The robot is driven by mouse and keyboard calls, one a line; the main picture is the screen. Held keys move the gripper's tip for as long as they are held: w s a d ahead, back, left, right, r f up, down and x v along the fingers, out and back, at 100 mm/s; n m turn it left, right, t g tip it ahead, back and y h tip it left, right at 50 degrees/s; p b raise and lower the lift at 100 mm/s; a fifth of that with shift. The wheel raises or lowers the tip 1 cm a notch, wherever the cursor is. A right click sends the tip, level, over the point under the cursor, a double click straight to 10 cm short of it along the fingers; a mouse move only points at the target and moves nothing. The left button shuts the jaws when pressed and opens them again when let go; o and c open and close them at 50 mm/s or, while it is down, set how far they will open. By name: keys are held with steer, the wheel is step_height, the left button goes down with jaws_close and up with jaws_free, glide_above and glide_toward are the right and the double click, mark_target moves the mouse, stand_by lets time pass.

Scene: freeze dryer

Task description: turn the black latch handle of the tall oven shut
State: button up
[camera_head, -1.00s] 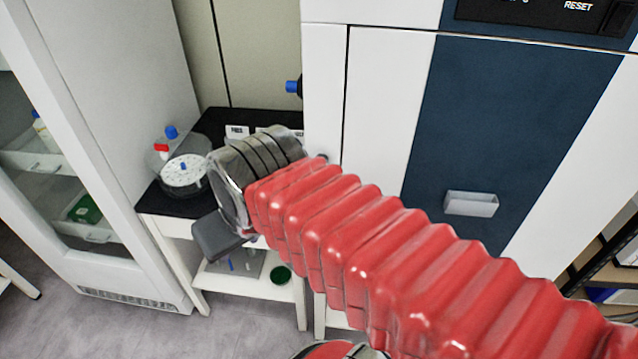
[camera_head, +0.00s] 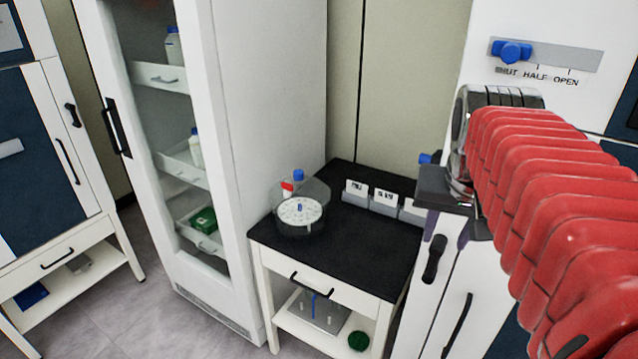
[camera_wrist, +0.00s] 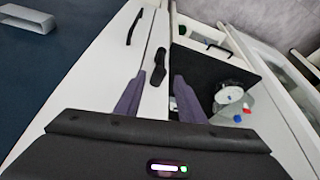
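The black latch handle (camera_head: 434,258) is on the white front of the tall oven (camera_head: 480,285), near its left edge. It lies nearly in line with the door seam. In the wrist view the latch handle (camera_wrist: 159,67) shows just ahead of my fingertips, roughly between their lines. My gripper (camera_head: 448,232) is above the latch handle in the head view, pointing down. In the wrist view my gripper (camera_wrist: 157,95) has its two dark fingers spread apart with nothing between them. I see no contact with the latch handle; the exact gap in depth is unclear.
A longer black door handle (camera_head: 458,325) is below the latch handle. A blue slider (camera_head: 511,51) sits at SHUT on the panel above. A small black-topped table (camera_head: 340,240) with a round clear vessel (camera_head: 301,212) stands left of the oven, beside a glass-fronted cabinet (camera_head: 240,140).

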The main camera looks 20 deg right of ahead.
mark_target(436, 258)
steer(key=shift+f, duration=0.15)
steer(key=x, duration=1.3)
steer(key=shift+w+d+f, duration=0.1)
steer(key=shift+d+f, duration=0.05)
steer(key=shift+f, duration=0.05)
steer(key=shift+c, duration=0.2)
jaws_close()
